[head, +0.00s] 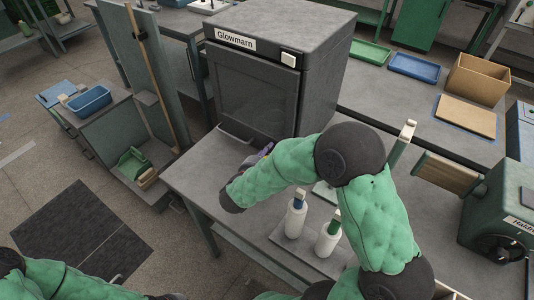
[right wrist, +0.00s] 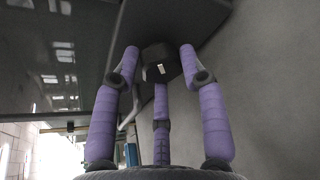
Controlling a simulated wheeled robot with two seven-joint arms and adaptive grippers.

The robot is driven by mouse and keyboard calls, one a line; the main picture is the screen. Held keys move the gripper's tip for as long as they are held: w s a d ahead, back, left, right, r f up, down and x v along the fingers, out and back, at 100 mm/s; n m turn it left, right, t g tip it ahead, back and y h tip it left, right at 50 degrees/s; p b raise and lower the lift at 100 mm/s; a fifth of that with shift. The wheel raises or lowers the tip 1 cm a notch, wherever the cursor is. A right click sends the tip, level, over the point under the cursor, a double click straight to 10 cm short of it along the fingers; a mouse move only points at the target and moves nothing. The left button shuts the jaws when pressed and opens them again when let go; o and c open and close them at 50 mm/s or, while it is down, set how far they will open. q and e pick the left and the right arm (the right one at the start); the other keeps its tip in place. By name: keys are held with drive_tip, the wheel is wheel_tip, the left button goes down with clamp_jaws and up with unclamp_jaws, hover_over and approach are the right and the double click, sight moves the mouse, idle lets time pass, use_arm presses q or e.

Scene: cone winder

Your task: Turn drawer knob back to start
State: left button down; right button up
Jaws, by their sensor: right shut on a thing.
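The drawer knob (right wrist: 160,62) is a dark round knob with a small pale mark, seen in the right wrist view against a dark panel. My right gripper (right wrist: 160,75) has three purple fingers around the knob and is shut on it. In the head view my right gripper (head: 263,151) is by the lower front of the dark Glowmarn cabinet (head: 255,90). The knob is hidden there behind my gripper and arm. My left arm shows at the bottom left of the head view, but its gripper is not clearly in the picture.
A pale bar handle (right wrist: 129,113) is close to the fingers. Two white bottles (head: 296,218) (head: 328,238) stand on the grey table (head: 195,170) near my right arm. A green machine (head: 500,205) stands at the right. The table's left front part is clear.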

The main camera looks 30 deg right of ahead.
drive_tip(key=n+g+p, duration=0.1)
drive_tip(key=n+p, duration=0.1)
drive_tip(key=p, duration=0.1)
drive_tip(key=n+g+p, duration=0.1)
drive_tip(key=n+p, duration=0.1)
drive_tip(key=p, duration=0.1)
drive_tip(key=shift+a+f+g, duration=0.15)
drive_tip(key=shift+g, duration=0.15)
drive_tip(key=n+p, duration=0.1)
drive_tip(key=p, duration=0.1)
drive_tip(key=n+g+h+p, duration=0.1)
drive_tip(key=shift+f+n+g+p, duration=0.15)
drive_tip(key=shift+n+g+p, duration=0.15)
drive_tip(key=shift+p, duration=0.1)
drive_tip(key=shift+f, duration=0.1)
drive_tip(key=o, duration=1.1)
drive_tip(key=shift+w+r, duration=0.1)
drive_tip(key=shift+r, duration=0.1)
